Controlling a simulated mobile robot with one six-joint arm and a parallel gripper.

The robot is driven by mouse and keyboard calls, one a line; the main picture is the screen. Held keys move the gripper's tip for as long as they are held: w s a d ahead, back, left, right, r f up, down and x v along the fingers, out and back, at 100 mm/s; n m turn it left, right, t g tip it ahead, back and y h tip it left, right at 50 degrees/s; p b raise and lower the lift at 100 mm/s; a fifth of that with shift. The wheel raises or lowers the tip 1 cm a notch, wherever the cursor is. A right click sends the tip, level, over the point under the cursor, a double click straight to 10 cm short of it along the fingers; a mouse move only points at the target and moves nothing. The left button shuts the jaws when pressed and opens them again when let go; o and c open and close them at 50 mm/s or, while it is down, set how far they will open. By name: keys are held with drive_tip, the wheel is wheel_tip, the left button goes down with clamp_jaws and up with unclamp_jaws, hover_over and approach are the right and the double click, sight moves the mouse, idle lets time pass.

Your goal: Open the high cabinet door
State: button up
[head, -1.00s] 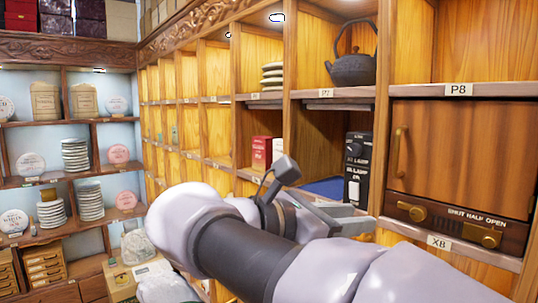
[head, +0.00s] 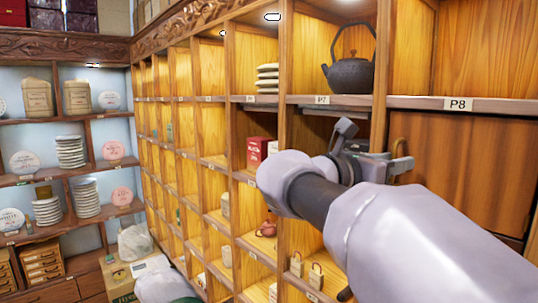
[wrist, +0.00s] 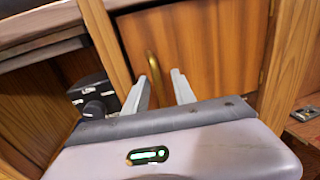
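The high cabinet door (head: 472,168) is a closed brown wooden panel under the P8 label. It fills the middle of the wrist view (wrist: 218,45). Its curved brass handle (wrist: 153,68) is upright near the door's left edge. In the head view the handle (head: 401,147) is partly hidden by my gripper (head: 394,162). In the wrist view my gripper (wrist: 160,77) is open, its two fingers apart and pointing at the door. The handle shows between the fingertips, closer to the left one. I cannot tell whether it touches a finger.
A black kettle (head: 350,74) stands in the compartment up and left of the door. Red boxes (head: 260,151) and a small teapot (head: 267,228) sit in compartments further left.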

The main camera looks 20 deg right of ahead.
drive_tip(key=shift+w+d, duration=0.2)
drive_tip(key=shift+d, duration=0.1)
drive_tip(key=shift+s+a, duration=0.1)
clamp_jaws()
idle(1.2)
